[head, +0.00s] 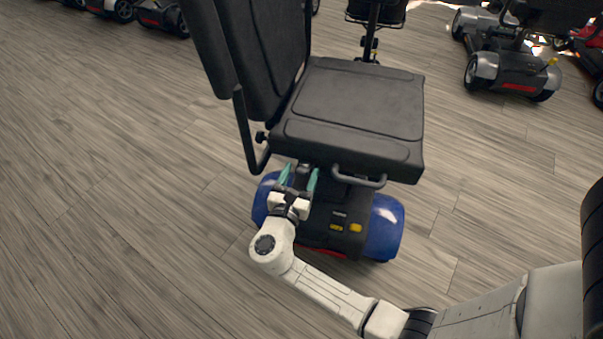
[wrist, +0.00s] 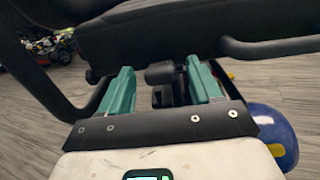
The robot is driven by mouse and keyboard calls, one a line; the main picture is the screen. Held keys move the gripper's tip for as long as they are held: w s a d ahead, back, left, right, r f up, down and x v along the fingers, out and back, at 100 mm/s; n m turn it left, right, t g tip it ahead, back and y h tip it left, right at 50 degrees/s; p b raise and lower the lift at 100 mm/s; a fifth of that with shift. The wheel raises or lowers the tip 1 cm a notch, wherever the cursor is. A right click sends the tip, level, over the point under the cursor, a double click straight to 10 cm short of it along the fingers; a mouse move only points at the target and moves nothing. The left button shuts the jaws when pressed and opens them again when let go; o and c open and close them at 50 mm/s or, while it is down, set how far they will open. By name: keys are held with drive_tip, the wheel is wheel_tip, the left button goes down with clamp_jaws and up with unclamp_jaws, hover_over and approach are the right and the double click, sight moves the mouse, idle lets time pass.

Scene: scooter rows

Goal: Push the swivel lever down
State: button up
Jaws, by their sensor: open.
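The mobility scooter's black seat (head: 350,105) is above and just beyond my gripper (head: 299,175). The gripper's two green fingers are open and reach under the seat's near edge. In the wrist view, a short black lever-like piece (wrist: 161,73) shows in the gap between the fingers of my gripper (wrist: 160,82), under the seat (wrist: 165,35). It looks like the swivel lever, but I cannot tell whether a finger touches it. A curved grey bar (head: 360,178) sticks out below the seat, right of the gripper; it also shows in the wrist view (wrist: 270,47).
The armrest's bent black tube (head: 247,135) hangs left of the gripper. Below are the blue rear fenders (head: 384,228) and black rear cover (head: 333,228). Another scooter (head: 510,65) stands at the back right. The wooden floor (head: 110,150) at left is clear.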

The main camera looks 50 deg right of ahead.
drive_tip(key=shift+w+d, duration=0.25)
drive_tip(key=shift+d, duration=0.4)
drive_tip(key=shift+c, duration=0.4)
clamp_jaws()
